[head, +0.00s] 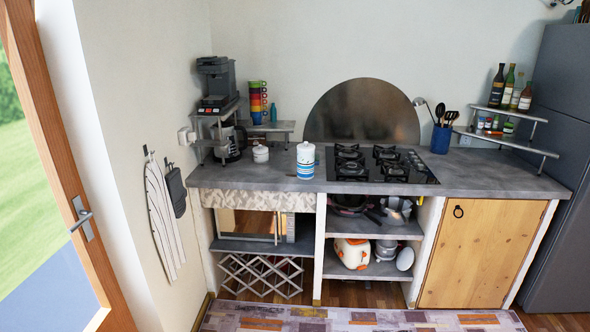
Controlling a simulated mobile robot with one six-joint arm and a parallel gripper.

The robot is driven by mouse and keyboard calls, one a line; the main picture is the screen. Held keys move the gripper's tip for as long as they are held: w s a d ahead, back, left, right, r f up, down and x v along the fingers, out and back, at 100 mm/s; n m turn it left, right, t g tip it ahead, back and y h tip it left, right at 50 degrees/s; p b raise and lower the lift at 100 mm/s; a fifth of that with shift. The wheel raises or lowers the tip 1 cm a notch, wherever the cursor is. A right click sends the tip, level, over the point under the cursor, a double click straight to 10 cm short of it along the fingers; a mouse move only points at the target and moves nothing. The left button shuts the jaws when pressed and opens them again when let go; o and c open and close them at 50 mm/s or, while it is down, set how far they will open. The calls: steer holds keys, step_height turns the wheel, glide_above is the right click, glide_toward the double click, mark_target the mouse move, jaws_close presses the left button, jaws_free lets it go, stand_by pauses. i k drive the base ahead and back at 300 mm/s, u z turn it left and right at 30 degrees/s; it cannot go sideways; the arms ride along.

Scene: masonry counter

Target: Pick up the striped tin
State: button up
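The striped tin (306,161) stands upright on the grey counter (272,177), just left of the gas hob. It is white and blue with bands around its body and a white lid with a small knob. The counter around it is bare at the front and left. My gripper is not in view.
The black hob (378,165) is close on the tin's right. A small white lidded pot (260,153) stands to its left, near a coffee machine (215,80) on a shelf and stacked coloured cups (258,98). A patterned rug (350,319) covers the floor in front.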

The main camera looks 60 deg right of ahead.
mark_target(305, 160)
steer(key=z, duration=0.25)
steer(key=i, duration=0.85)
steer(key=u, duration=0.05)
steer(key=k, duration=0.95)
steer(key=z, duration=0.15)
steer(key=i, duration=0.95)
steer(key=u, duration=0.05)
